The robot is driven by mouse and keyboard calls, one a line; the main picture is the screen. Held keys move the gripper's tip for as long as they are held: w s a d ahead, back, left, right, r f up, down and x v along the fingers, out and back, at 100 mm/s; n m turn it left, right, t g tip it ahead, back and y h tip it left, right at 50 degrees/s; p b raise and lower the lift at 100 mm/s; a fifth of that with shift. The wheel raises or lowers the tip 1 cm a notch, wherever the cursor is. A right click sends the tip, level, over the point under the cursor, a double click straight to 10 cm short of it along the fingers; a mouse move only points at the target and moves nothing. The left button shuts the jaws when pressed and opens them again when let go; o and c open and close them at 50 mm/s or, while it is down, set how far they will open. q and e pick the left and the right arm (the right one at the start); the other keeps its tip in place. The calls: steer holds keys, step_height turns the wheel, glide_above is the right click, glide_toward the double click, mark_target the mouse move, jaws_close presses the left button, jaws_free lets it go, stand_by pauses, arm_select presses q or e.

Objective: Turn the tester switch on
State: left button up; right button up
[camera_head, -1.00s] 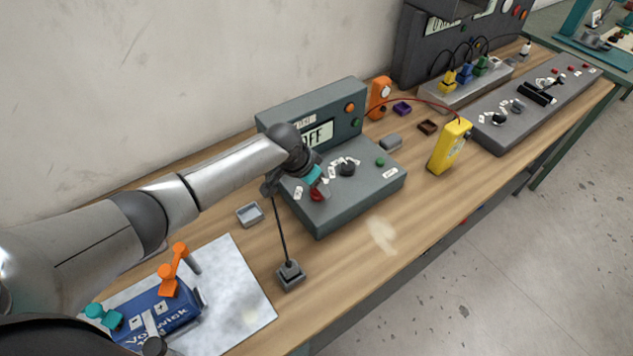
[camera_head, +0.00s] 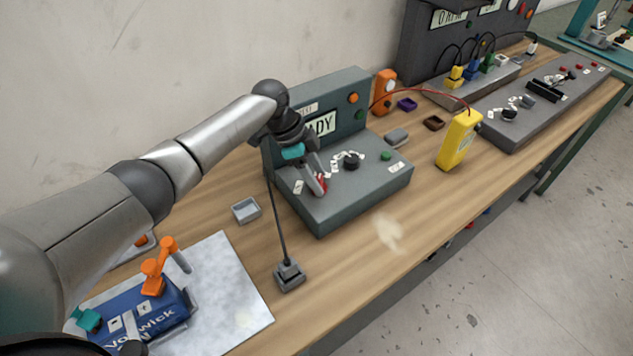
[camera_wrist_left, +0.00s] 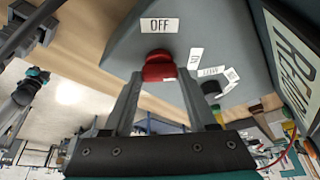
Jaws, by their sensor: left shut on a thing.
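The tester (camera_head: 355,200) is a grey sloped console on the bench with an upright back panel. The red switch (camera_head: 322,183) is at the console's left part. My left gripper (camera_head: 315,186) is at it, and in the left wrist view the red switch (camera_wrist_left: 159,67) sits between the fingertips. A label "OFF" (camera_wrist_left: 160,25) lies beyond it.
A black knob (camera_head: 351,161) and a green button (camera_head: 386,155) are on the console. A thin rod on a grey base (camera_head: 289,275) stands in front. A yellow meter (camera_head: 459,140) stands to the right. A small grey tray (camera_head: 246,210) lies left.

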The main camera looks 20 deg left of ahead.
arm_select(q)
steer(key=shift+m+b, duration=0.4)
steer(key=shift+m, duration=0.2)
steer(key=shift+g, duration=0.3)
steer(key=o, duration=1.4)
steer(key=shift+c, duration=0.2)
steer(key=v, duration=1.5)
steer(key=shift+p, duration=0.35)
steer(key=shift+a, duration=0.1)
